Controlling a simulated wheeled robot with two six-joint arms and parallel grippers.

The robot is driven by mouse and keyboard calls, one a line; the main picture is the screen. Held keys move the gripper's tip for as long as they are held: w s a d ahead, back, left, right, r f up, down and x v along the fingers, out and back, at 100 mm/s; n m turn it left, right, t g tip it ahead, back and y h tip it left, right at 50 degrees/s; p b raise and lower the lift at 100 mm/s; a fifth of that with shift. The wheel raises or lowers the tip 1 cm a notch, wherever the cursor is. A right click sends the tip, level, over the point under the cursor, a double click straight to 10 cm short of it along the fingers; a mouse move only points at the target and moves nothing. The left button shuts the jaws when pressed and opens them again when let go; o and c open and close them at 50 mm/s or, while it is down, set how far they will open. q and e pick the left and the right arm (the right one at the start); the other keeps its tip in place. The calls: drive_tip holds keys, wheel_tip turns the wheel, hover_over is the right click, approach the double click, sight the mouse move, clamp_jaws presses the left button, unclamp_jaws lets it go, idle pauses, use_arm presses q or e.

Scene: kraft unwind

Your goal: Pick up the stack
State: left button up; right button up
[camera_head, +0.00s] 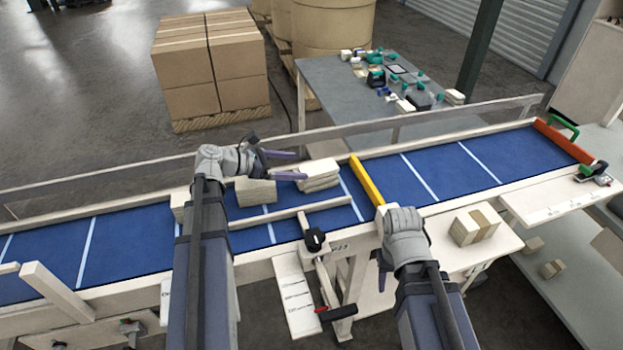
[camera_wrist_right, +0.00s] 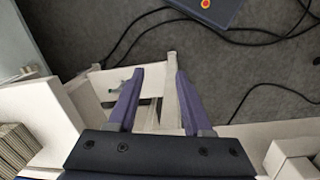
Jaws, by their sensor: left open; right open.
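Several stacks of flat kraft pieces lie on the blue conveyor belt. One stack (camera_head: 318,175) lies by the yellow bar, a second stack (camera_head: 257,191) lies left of it, and a third (camera_head: 180,205) is partly hidden behind my left arm. My left gripper (camera_head: 301,165) is open, its purple fingers pointing right at the left side of the first stack; I cannot tell whether they touch it. My right gripper (camera_head: 384,265) hangs at the belt's near edge, mostly hidden by its wrist. In the right wrist view it is open and empty (camera_wrist_right: 160,72), above the floor.
A yellow bar (camera_head: 367,181) crosses the blue belt (camera_head: 470,165); the belt right of it is clear. A wooden rail (camera_head: 290,213) lies along the belt. Another stack (camera_head: 474,224) sits on a white side shelf. A grey table (camera_head: 335,95) with small items stands behind.

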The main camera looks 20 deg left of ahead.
sight(317, 166)
use_arm(q)
drive_tip(key=shift+w+a+f, duration=0.1)
drive_tip(key=shift+a+f, duration=0.1)
drive_tip(key=shift+f, duration=0.15)
drive_tip(key=shift+b+x, duration=0.55)
drive_tip(key=shift+x, duration=0.6)
drive_tip(key=shift+r+b+x, duration=0.2)
drive_tip(key=shift+b+x, duration=0.6)
drive_tip(key=shift+x, duration=2)
drive_tip(key=shift+d, duration=0.15)
drive_tip(key=shift+c, duration=0.6)
drive_tip(key=c, duration=1.4)
drive_tip(key=shift+o, duration=0.2)
drive_tip(key=shift+r, duration=0.2)
wheel_tip(317, 166, up, 10)
drive_tip(key=p, duration=1)
drive_tip(key=shift+f, duration=0.15)
